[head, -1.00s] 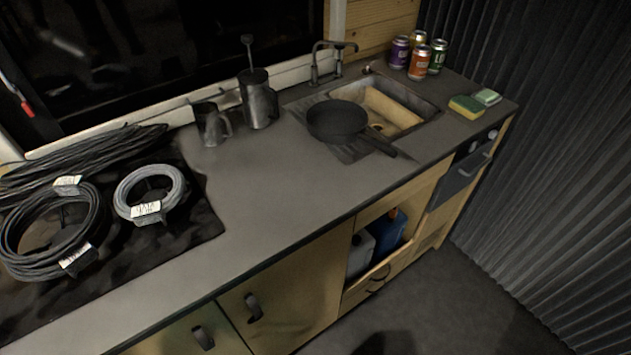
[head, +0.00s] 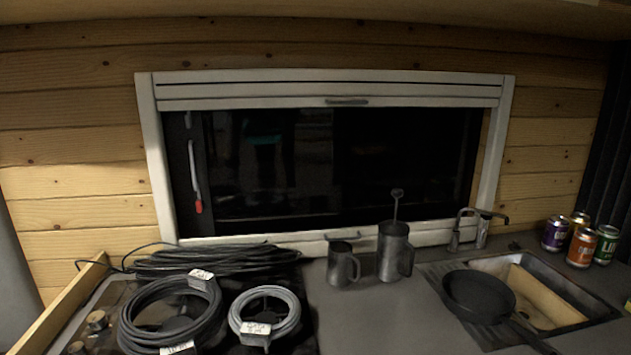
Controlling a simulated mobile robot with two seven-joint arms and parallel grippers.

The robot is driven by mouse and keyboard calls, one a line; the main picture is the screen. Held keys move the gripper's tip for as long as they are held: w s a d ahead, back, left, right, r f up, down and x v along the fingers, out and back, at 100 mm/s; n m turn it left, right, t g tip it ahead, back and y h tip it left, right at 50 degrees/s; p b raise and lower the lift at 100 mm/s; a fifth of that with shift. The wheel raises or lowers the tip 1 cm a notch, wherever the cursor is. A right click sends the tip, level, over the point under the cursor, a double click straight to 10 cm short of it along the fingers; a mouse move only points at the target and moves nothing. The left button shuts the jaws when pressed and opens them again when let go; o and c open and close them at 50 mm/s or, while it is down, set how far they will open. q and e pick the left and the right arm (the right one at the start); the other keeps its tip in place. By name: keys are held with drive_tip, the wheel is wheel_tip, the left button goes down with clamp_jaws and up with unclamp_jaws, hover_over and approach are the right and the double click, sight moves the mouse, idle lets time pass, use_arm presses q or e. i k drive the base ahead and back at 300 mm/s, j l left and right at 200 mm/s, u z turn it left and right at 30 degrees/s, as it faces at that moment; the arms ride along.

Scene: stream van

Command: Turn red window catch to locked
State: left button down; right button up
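The red window catch (head: 198,206) is a red tip at the lower end of a white, nearly upright lever (head: 193,170). It sits at the left side of the dark window (head: 330,165), inside the white frame (head: 155,150). The red tip points down. I cannot tell from this view whether that position is locked. Neither of my grippers is in view.
Below the window, cable coils (head: 172,312) lie on the hob at the left, with a loose black cable bundle (head: 215,260) behind. A metal mug (head: 342,265) and a metal jug (head: 393,252) stand mid-counter. A pan (head: 478,294) lies by the sink (head: 590,300). Cans (head: 582,247) stand right.

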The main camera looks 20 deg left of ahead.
sight(200, 204)
drive_tip(key=u, duration=1.1)
